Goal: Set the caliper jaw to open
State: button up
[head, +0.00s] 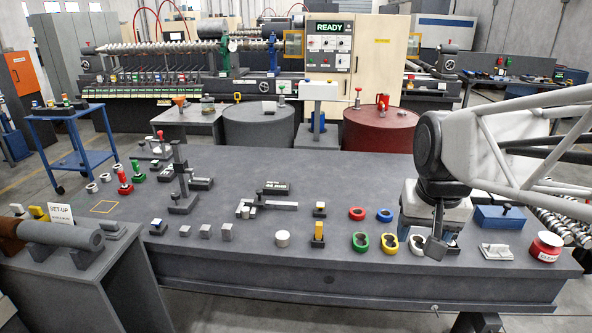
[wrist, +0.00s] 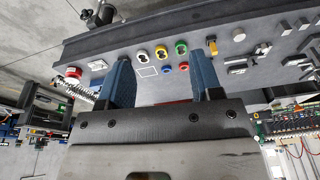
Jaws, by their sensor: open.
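What looks like the caliper (head: 272,206) lies flat in the middle of the grey workbench in the head view. It is a light grey bar with short jaw pieces at its left end and a small dark sign behind it. A pale shape that may be the caliper also shows in the wrist view (wrist: 238,68). Whether its jaw stands open is too small to tell. My gripper (head: 437,250) hangs above the right part of the bench, well to the right of the caliper. In the wrist view its two blue fingers (wrist: 163,80) are apart with nothing between them.
Coloured rings (head: 360,242), a white cylinder (head: 282,239) and a yellow-topped post (head: 318,234) stand between caliper and gripper. A tall grey stand (head: 182,185) is left of the caliper.

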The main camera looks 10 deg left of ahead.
jog(key=w+a+r+m, duration=0.1)
jog(key=w+a, duration=0.3)
jog(key=w, duration=0.6)
jog(key=w+a+r+g, duration=0.1)
jog(key=w+a, duration=0.3)
jog(key=w, duration=0.6)
jog(key=w+a+r+m, duration=0.1)
jog(key=w+a, duration=0.2)
jog(key=w, duration=0.7)
jog(key=m+g, duration=0.1)
jog(key=m, duration=0.2)
send_over(259, 190)
jog(key=f, duration=3)
jog(key=shift+d, duration=0.2)
jog(key=shift+a+f, duration=0.2)
jog(key=shift+f, duration=0.15)
jog(key=shift+f, duration=3.8)
